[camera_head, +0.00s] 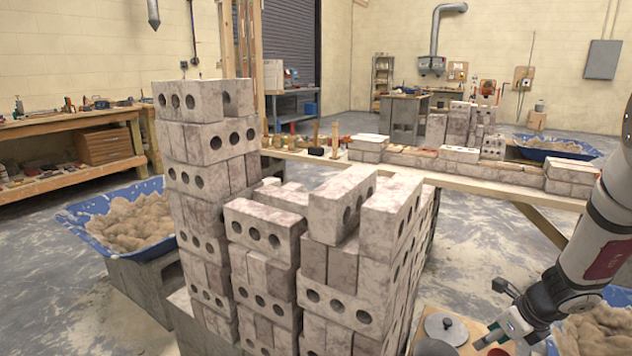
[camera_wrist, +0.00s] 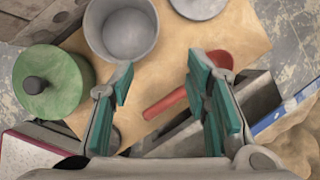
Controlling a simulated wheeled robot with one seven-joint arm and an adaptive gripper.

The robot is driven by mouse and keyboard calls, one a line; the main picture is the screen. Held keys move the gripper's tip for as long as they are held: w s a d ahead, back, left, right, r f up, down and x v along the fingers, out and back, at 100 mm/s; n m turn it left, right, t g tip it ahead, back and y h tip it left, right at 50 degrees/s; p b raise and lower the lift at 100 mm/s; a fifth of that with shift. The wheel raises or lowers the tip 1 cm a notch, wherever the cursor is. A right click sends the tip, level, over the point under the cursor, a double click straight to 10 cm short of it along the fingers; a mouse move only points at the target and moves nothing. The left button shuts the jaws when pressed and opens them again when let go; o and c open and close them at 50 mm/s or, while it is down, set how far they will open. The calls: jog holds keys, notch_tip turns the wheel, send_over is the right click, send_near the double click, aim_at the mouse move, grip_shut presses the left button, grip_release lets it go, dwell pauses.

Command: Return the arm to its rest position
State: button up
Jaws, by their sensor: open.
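My gripper (camera_head: 498,315) is at the lower right of the head view, at the end of my arm, which comes in from the right edge. In the wrist view my gripper (camera_wrist: 160,75) shows two teal-padded fingers spread wide apart with nothing held between them. Below it lie a grey open pot (camera_wrist: 122,38), a green lidded pot (camera_wrist: 45,88) and a red-handled tool (camera_wrist: 180,93) on a wooden board (camera_wrist: 225,25). The red handle shows in the gap between the fingers and appears below them; the exact distance is unclear.
A tall stack of pale holed bricks (camera_head: 345,225) stands left of my arm. A blue tub of sand (camera_head: 130,220) lies at the left, and sand (camera_head: 600,335) lies under my arm. A plank bench (camera_head: 470,175) with bricks runs behind. A grey lid (camera_head: 446,328) is left of my gripper.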

jog(key=s+a+r+n+y, duration=0.1)
jog(key=s+a+r+n, duration=0.2)
jog(key=a+r+n, duration=0.3)
jog(key=s+a+r+n+g+y, duration=0.1)
jog(key=s+a+r+n, duration=0.2)
jog(key=a+r+n, duration=0.35)
jog(key=s+a+r+n+y, duration=0.1)
jog(key=s+a+r+n, duration=0.2)
jog(key=a+r, duration=0.4)
jog(key=s+a+r+n+g+h, duration=0.1)
jog(key=s+a+r+n, duration=0.15)
jog(key=s+n, duration=0.2)
jog(key=s+a+r+n+g, duration=0.1)
jog(key=s+a+n, duration=0.2)
jog(key=s, duration=0.3)
jog(key=s+d+n+g+h, duration=0.1)
jog(key=s+d+n+h, duration=0.15)
jog(key=s+n, duration=0.95)
notch_tip(320, 180, up, 31)
jog(key=s+m+t+p, duration=0.2)
jog(key=m+t+p, duration=0.1)
jog(key=p, duration=2.6)
jog(key=shift+s+r+t+h, duration=0.2)
jog(key=shift+t+h, duration=0.1)
jog(key=shift+h, duration=0.15)
jog(key=shift+d, duration=0.1)
